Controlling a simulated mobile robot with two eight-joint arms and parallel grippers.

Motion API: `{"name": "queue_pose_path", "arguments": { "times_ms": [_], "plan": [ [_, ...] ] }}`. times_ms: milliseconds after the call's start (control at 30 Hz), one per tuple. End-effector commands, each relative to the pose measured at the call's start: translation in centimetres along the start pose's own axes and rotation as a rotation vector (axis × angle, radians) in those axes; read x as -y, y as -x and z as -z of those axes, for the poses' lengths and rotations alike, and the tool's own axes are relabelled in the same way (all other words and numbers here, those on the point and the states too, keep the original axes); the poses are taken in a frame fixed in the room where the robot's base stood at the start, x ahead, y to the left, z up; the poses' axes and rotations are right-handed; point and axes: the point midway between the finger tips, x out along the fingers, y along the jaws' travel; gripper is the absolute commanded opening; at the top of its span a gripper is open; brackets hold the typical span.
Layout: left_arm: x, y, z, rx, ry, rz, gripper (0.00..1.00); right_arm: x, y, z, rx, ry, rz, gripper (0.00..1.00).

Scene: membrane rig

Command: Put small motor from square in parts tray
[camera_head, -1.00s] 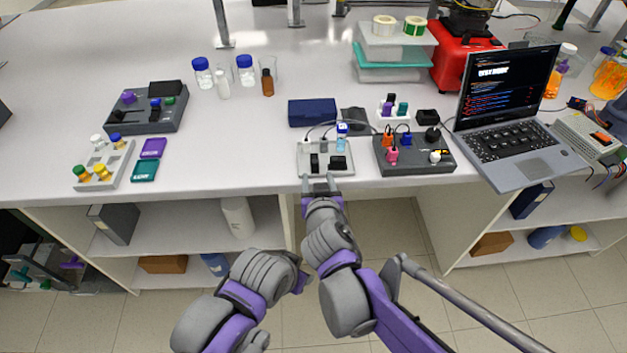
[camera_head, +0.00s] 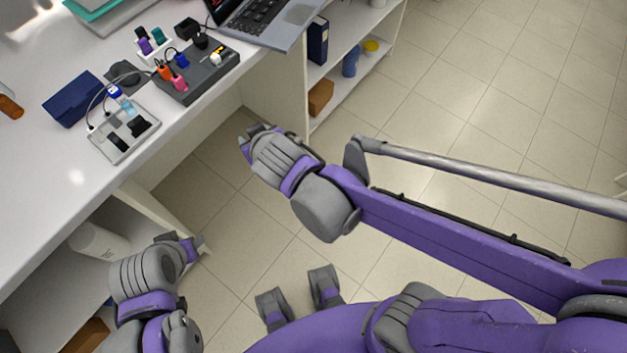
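A light grey tray (camera_head: 96,140) lies near the front edge of the bench at the upper left, with black parts, a small blue-capped vial and thin cables on or beside it. I cannot make out the small motor or a marked square, nor tell whether this is the parts tray. My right gripper (camera_head: 243,147) is over the floor, right of the bench edge and apart from the tray. My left gripper (camera_head: 200,243) is low, in front of the lower shelf. Neither gripper's finger gap shows clearly, and I see nothing held.
A dark grey box (camera_head: 205,80) with coloured plugs stands right of the tray. A navy case (camera_head: 72,97) lies behind it. A laptop (camera_head: 262,20) is at the top. Below the bench are shelves with a white bottle (camera_head: 98,243). The tiled floor (camera_head: 470,100) at right is clear.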

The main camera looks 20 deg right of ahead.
Motion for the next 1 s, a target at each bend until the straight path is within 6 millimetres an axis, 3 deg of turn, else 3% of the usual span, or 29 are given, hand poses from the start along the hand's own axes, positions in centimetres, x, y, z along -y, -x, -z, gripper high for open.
{"name": "queue_pose_path", "arguments": {
  "times_ms": [33, 133, 233, 367, 500, 1000],
  "plan": [
    [0.0, 0.0, 0.0, 0.000, 0.000, 0.000, 0.50, -3.8, 1.5, -2.9, 0.071, -0.039, -0.048, 0.54],
    [0.0, 0.0, 0.0, 0.000, 0.000, 0.000, 0.50, -8.1, 4.4, -8.4, 0.205, -0.100, -0.089, 0.54],
    [0.0, 0.0, 0.0, 0.000, 0.000, 0.000, 0.50, -10.1, 6.8, -12.9, 0.303, -0.151, -0.095, 0.54],
    [0.0, 0.0, 0.0, 0.000, 0.000, 0.000, 0.50, -10.8, 8.8, -16.5, 0.375, -0.193, -0.081, 0.54],
    [0.0, 0.0, 0.0, 0.000, 0.000, 0.000, 0.50, -10.8, 9.5, -17.7, 0.401, -0.208, -0.070, 0.54],
    [0.0, 0.0, 0.0, 0.000, 0.000, 0.000, 0.50, -10.8, 9.4, -17.7, 0.400, -0.206, -0.069, 0.54]
  ]
}}
